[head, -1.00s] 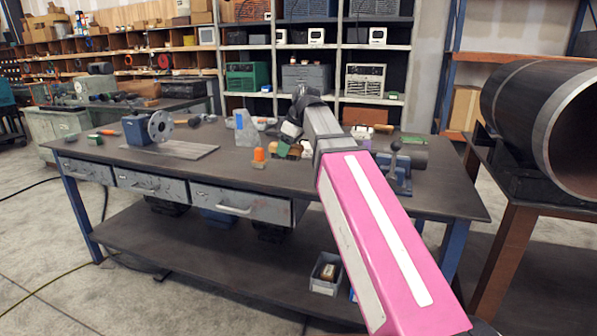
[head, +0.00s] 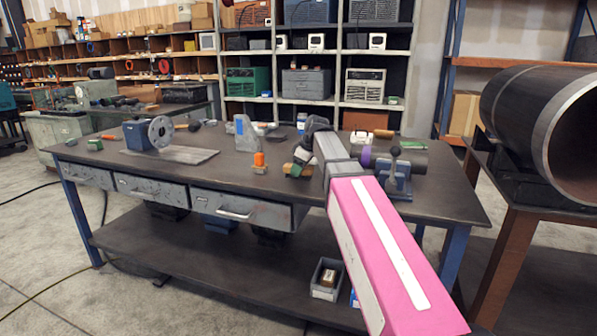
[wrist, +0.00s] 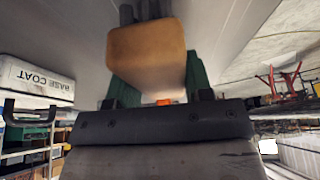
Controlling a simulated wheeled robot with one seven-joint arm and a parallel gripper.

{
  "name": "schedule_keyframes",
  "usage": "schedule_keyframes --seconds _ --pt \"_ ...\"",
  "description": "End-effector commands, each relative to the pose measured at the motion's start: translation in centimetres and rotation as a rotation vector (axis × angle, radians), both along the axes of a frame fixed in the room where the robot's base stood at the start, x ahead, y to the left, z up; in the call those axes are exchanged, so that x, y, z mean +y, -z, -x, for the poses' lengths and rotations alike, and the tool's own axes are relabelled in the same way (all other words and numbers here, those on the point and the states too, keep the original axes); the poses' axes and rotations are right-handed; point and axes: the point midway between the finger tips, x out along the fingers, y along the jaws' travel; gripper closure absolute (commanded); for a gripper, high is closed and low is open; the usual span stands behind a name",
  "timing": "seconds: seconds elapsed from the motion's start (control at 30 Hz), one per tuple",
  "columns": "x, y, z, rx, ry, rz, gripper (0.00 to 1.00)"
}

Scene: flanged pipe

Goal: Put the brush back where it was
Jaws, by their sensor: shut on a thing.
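My gripper (head: 300,160) is over the workbench (head: 225,165), right of its middle. In the wrist view its green finger pads (wrist: 160,85) are closed on a tan, wood-like block (wrist: 150,48), which I take to be the brush. In the head view the block is a small tan patch (head: 295,170) below the green fingers. No bristles can be made out, and its far end is hidden. I cannot tell whether it touches the bench top.
An orange-topped item (head: 259,160) and a grey-white block (head: 244,134) stand left of my gripper. To the right are a purple ring (head: 366,156), a dark cylinder (head: 412,158) and a blue clamp (head: 396,178). A blue flanged fixture (head: 145,134) stands farther left.

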Motion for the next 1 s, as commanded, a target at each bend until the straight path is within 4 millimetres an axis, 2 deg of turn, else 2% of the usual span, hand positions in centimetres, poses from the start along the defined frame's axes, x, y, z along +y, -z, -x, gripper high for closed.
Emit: schedule_keyframes --seconds 0.1,0.43,0.47,0.5,0.53,0.83,1.0 --pt "0.0 0.8 0.0 -0.002 -0.001 0.000 0.76" --pt "0.0 1.0 0.0 -0.001 0.000 -0.001 0.76" --pt "0.0 1.0 0.0 -0.001 0.000 -0.001 0.47" --pt "0.0 1.0 0.0 -0.001 0.000 -0.001 0.34" --pt "0.0 1.0 0.0 -0.001 0.000 -0.001 0.28" --pt "0.0 0.9 0.0 -0.001 0.000 -0.001 0.28" --pt "-0.4 -0.3 0.1 -0.001 0.000 -0.001 0.28"
